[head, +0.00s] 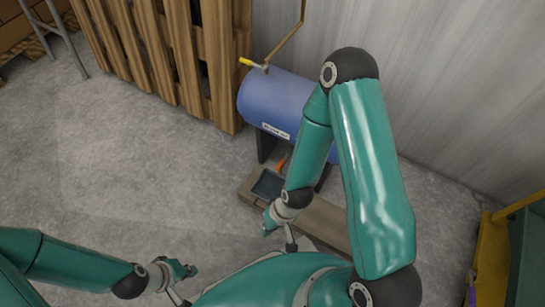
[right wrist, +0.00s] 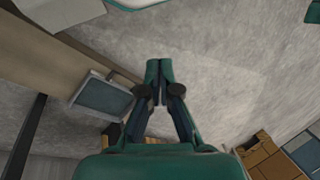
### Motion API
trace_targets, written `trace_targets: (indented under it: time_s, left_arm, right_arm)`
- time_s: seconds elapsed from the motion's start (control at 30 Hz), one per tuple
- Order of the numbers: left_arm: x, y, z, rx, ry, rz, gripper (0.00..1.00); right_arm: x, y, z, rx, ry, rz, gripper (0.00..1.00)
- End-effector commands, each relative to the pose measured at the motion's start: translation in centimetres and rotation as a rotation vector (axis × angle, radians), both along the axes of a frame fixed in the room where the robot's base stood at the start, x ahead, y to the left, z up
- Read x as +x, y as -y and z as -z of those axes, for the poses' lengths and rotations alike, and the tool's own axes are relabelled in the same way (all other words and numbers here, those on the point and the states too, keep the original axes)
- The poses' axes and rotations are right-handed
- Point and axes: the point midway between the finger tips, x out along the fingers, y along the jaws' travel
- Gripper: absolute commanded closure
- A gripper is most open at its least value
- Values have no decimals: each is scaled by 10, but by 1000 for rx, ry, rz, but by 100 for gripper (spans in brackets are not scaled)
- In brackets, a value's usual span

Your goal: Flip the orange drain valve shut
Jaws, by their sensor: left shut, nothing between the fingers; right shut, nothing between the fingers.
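The orange drain valve (head: 281,165) is a small orange piece under the blue tank (head: 272,102), just above the dark tray. It is partly close to my right arm in the picture, and its exact handle angle is too small to tell. My right gripper (head: 267,228) is below and left of it in the head view, apart from it. In the right wrist view the right gripper (right wrist: 159,75) is shut and empty over the concrete floor; the valve does not show there. My left gripper (head: 188,271) is shut and empty, low in the head view, far from the valve.
The dark tray (head: 267,183) rests on a wooden plank (head: 322,222); the tray also shows in the right wrist view (right wrist: 103,96). A yellow-handled valve (head: 250,63) and pipe top the tank. Wooden pallets (head: 160,60) stand left, a metal wall behind.

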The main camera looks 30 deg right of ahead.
Motion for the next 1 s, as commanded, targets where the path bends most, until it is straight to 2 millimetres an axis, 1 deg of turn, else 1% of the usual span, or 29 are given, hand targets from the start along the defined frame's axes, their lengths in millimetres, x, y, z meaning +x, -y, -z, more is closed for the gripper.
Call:
trace_targets:
  time_s: [0.07, 0.17, 0.27, 0.37, 0.4, 0.47, 0.5, 0.6, 0.7, 0.83, 0.9, 1.0]
  left_arm:
    - [0, 0, -2, 0, 0, 0, 100]
    - [0, 0, -7, 0, 0, 0, 100]
    - [0, 0, -14, 0, 1, 0, 100]
    - [0, 0, -22, 0, 1, 0, 100]
    - [0, 0, -26, 0, 1, 0, 100]
    - [0, 0, -31, 0, 1, 0, 100]
    - [0, 0, -34, 0, 1, 0, 100]
    - [0, 0, -42, 0, 1, 0, 100]
    - [0, 0, -48, 0, 1, 0, 100]
    - [0, 0, -53, 0, 1, 0, 100]
    - [0, 0, -55, 0, 1, 0, 100]
    - [0, 0, -56, 0, 1, 0, 100]
  right_arm:
    - [8, -1, 1, 2, 4, -19, 100]
    - [28, -5, 4, 9, 10, -75, 100]
    - [60, -6, 7, 10, 16, -168, 100]
    - [99, -2, 8, -8, 16, -294, 100]
    - [116, 2, 7, -23, 13, -347, 100]
    - [142, 10, 4, -54, 6, -429, 100]
    - [159, 17, 1, -81, 0, -480, 100]
    - [198, 39, -13, -159, -27, -593, 100]
    - [228, 63, -30, -241, -64, -671, 100]
    - [254, 87, -53, -326, -113, -727, 100]
    - [262, 96, -62, -357, -132, -741, 100]
    - [267, 104, -70, -383, -151, -751, 100]
